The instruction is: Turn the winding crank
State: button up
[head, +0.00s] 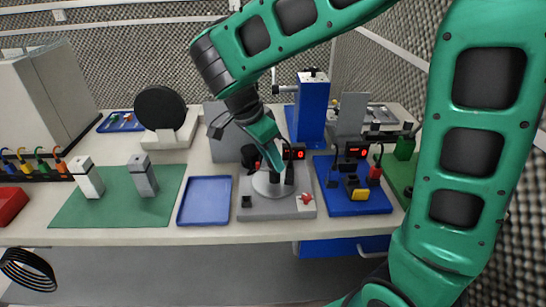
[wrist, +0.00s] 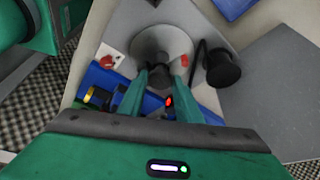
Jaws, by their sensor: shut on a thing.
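The winding crank is on a grey station (head: 240,208) near the middle of the bench. It has a pale round disc (head: 266,188), also large at the top of the wrist view (wrist: 150,42), with a red mark near its edge. My gripper (head: 274,172) reaches down over the disc from above. In the wrist view its two green fingers (wrist: 158,84) are shut on a dark grip (wrist: 159,74) at the disc. The fingers partly hide this grip, and my gripper covers part of the station in the head view. A black knob on a dark rod (wrist: 222,68) stands beside the disc.
A blue tray (head: 204,200) lies left of the station, and a blue-based device with a red display (head: 362,205) stands right. A tall blue post (head: 312,110) is behind. A green mat (head: 112,208) holds two grey blocks. A red and white switch (head: 305,202) sits on the station's front corner.

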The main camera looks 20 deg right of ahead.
jog(key=shift+w+d+m+g, duration=0.1)
jog(key=shift+m+g, duration=0.45)
jog(key=shift+m, duration=0.85)
jog(key=shift+w+d+m+g, duration=0.1)
jog(key=shift+m+g, duration=0.45)
jog(key=shift+m, duration=0.85)
jog(key=shift+w+m+g+y, duration=0.15)
jog(key=shift+m+g, duration=0.3)
jog(key=shift+m, duration=0.85)
jog(key=shift+s+m+g+y, duration=0.1)
jog(key=shift+m+g+y, duration=0.25)
jog(key=shift+m, duration=0.95)
jog(key=shift+w+d+m+g+y, duration=0.15)
jog(key=shift+m+g+y, duration=0.2)
jog(key=shift+m, duration=0.95)
jog(key=shift+w+d+m+g+y, duration=0.1)
jog(key=shift+m+g+y, duration=0.25)
jog(key=shift+m, duration=0.95)
jog(key=shift+w+d+m+y, duration=0.1)
jog(key=shift+m+y, duration=0.8)
jog(key=shift+m, duration=1.4)
jog(key=shift+m, duration=0.4)
jog(key=o, duration=1.1)
jog(key=shift+w, duration=0.1)
jog(key=shift+c, duration=0.2)
